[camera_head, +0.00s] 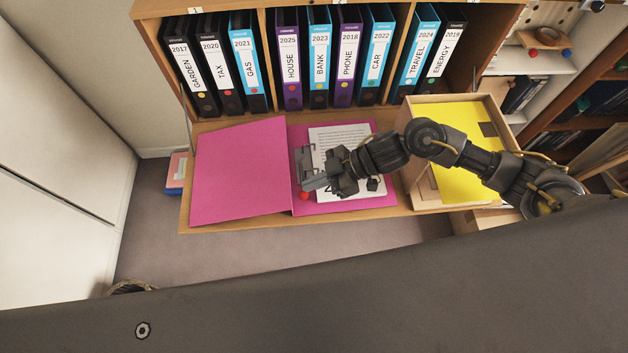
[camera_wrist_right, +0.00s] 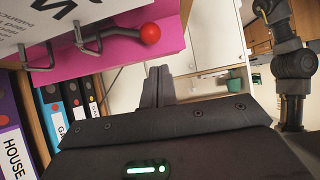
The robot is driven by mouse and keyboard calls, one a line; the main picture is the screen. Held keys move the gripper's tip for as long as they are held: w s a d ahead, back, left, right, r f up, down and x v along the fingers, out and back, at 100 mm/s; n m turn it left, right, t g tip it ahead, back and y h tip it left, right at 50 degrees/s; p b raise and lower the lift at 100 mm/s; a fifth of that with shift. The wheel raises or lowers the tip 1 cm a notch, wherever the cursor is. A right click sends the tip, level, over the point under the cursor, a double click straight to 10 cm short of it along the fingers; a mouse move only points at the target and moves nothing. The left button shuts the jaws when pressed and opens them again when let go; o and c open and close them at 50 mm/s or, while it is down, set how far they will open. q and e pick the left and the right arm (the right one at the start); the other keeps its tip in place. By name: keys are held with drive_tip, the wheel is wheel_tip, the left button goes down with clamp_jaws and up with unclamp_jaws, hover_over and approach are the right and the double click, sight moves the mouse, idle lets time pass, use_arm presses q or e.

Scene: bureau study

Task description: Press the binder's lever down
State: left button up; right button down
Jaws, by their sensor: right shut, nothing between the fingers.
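The open pink binder (camera_head: 240,170) lies on the fold-down desk, its left cover flat and printed sheets (camera_head: 338,138) on its right half. The right wrist view shows the red knob (camera_wrist_right: 150,33) on a metal lever arm (camera_wrist_right: 118,33), beside metal rings at the paper. My right gripper is shut and empty; its fingertips (camera_wrist_right: 160,84) are close to the knob, with a gap in the wrist view. My gripper and arm hide part of the binder. My left gripper is not in view.
Several labelled binders (camera_head: 290,60) stand on the shelf behind the desk (camera_head: 400,212). A wooden tray (camera_head: 410,120) with yellow sheets (camera_head: 462,135) is at the right, under my right arm. A white cabinet (camera_head: 60,110) is at the left.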

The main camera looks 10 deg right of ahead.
drive_tip(key=s+d+r+p, duration=0.1)
drive_tip(key=s+d+r, duration=0.1)
drive_tip(key=d+r, duration=0.7)
drive_tip(key=shift+s+r+p, duration=0.15)
drive_tip(key=shift+s+p, duration=0.05)
drive_tip(key=shift+p, duration=0.15)
